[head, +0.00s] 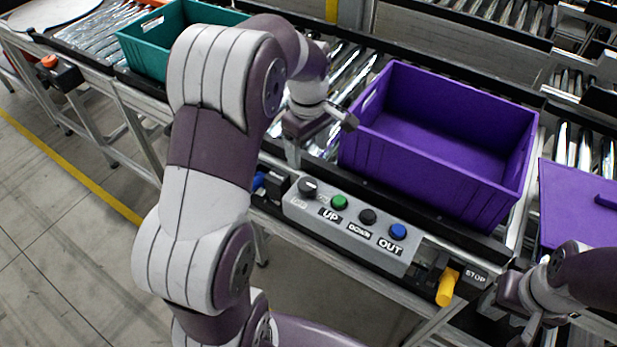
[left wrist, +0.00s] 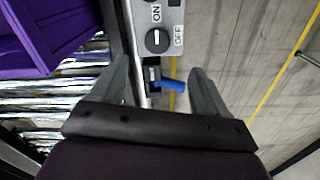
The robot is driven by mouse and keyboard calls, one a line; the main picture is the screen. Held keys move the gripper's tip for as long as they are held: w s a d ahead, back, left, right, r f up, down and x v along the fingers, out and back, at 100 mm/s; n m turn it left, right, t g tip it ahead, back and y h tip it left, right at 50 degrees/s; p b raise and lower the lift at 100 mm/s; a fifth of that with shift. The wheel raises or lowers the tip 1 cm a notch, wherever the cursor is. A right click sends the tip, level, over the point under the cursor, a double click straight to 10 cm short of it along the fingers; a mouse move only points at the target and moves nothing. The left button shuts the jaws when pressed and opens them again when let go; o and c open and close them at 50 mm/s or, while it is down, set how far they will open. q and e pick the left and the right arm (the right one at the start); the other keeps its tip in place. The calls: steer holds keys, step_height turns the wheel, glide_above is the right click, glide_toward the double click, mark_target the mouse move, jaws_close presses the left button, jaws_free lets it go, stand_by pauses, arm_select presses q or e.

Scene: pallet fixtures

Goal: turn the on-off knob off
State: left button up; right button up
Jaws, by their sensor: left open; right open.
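The on-off knob (head: 309,187) is a round black dial at the left end of a grey control panel (head: 345,233). In the left wrist view the knob (left wrist: 157,40) shows a white mark, with ON and OFF labels beside it. My left gripper (head: 318,136) is open and empty, above the conveyor side just behind the knob. In the left wrist view its fingers (left wrist: 160,70) are spread, with the knob ahead of the gap between them, apart from both. My right gripper (head: 517,300) is open at the lower right, near the STOP label.
The panel also has green, black and blue buttons. A purple crate (head: 440,150) stands on the rollers behind it; a teal crate (head: 160,45) is farther left. A blue handle (left wrist: 172,86) lies near the knob. A yellow handle (head: 447,287) stands by my right gripper.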

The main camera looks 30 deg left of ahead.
mark_target(309, 184)
arm_select(q)
step_height(309, 184, down, 12)
steer(key=shift+w+r, duration=0.1)
steer(key=shift+w, duration=0.05)
steer(key=shift+w+f, duration=0.15)
steer(key=shift+f, duration=0.1)
steer(key=c, duration=1)
